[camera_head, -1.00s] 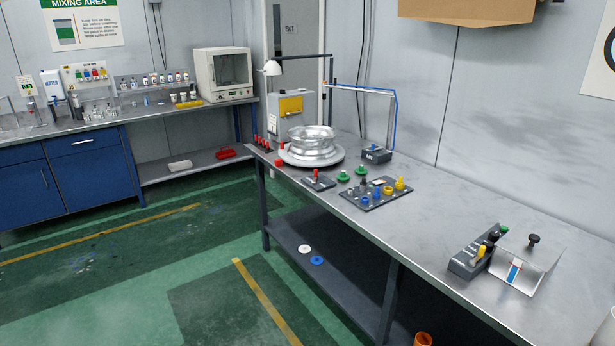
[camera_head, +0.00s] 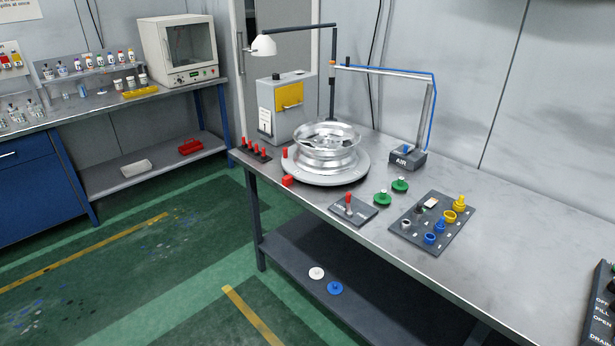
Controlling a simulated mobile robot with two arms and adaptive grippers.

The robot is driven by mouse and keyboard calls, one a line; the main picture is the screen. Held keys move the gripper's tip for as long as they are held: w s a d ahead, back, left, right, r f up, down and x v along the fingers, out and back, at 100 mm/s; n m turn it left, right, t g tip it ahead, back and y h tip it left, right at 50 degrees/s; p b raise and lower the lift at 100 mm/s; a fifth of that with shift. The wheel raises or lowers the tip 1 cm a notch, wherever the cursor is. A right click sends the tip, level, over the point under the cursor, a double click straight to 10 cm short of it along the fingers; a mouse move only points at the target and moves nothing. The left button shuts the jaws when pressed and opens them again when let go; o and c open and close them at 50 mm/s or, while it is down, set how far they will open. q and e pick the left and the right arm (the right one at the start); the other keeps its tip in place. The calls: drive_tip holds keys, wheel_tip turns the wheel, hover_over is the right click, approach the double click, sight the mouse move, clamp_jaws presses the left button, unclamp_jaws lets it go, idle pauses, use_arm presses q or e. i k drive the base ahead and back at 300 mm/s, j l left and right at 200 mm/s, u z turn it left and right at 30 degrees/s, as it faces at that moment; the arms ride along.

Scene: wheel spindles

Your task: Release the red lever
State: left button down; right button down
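A red lever (camera_head: 348,200) stands upright on a small dark plate (camera_head: 343,212) with white lettering at the table's front edge. No gripper touches it. A silver wheel (camera_head: 327,150) lies flat on a round grey turntable (camera_head: 345,178) behind it. A red block (camera_head: 288,181) and a small upright red part (camera_head: 285,153) are at the turntable's left side. Neither of my grippers is in view.
The metal table (camera_head: 480,263) also holds a dark panel (camera_head: 425,232) with coloured fittings, green knobs (camera_head: 383,198), a row of red pegs (camera_head: 256,149), a grey box (camera_head: 291,107) and an AIR unit (camera_head: 407,158). The green floor (camera_head: 150,270) in front is largely open.

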sight(348, 213)
drive_tip(key=i+j, duration=1.1)
drive_tip(key=i+l+z, duration=0.05)
drive_tip(key=i, duration=0.05)
